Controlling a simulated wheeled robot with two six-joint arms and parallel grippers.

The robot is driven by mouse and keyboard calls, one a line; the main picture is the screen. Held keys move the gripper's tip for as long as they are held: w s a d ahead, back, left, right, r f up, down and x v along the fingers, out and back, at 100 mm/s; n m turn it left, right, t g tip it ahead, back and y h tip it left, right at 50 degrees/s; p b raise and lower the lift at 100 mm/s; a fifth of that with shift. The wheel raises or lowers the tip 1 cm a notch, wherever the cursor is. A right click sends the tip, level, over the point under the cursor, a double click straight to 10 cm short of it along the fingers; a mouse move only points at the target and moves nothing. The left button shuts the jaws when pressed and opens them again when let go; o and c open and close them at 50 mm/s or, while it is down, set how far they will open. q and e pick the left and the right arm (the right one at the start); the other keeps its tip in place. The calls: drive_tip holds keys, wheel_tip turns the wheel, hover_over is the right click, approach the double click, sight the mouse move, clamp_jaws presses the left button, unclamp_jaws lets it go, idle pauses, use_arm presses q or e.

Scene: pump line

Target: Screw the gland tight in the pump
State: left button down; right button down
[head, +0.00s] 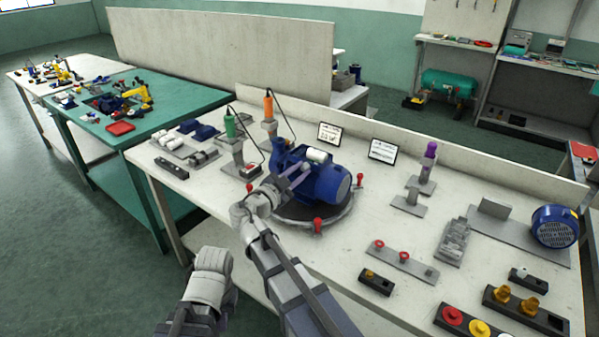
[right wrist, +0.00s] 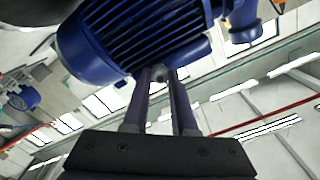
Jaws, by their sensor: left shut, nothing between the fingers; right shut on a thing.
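The blue pump (head: 322,186) with its finned motor stands on a dark round turntable (head: 318,218) on the white bench. My right gripper (head: 299,176) reaches to the near left side of the pump. In the right wrist view, its two fingers (right wrist: 160,82) are shut on a small grey round part, the gland (right wrist: 161,73), close against the blue pump body (right wrist: 140,38). Most of the gland is hidden by the fingers, and how deep it sits cannot be seen. My left gripper (head: 177,326) is low at the bottom edge, shut and empty, away from the bench.
Red clamps (head: 317,225) stand around the turntable rim. An orange-handled tool (head: 268,106) and a green one (head: 229,125) stand in holders behind left. A purple-topped tool (head: 430,151) and a plate with red parts (head: 402,262) stand to the right. Some bench top between is bare.

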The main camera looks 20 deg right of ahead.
drive_tip(key=c, duration=0.8)
unclamp_jaws()
drive_tip(key=n, duration=0.3)
drive_tip(key=shift+n, duration=0.3)
drive_tip(key=n, duration=0.3)
drive_tip(key=shift+n, duration=0.4)
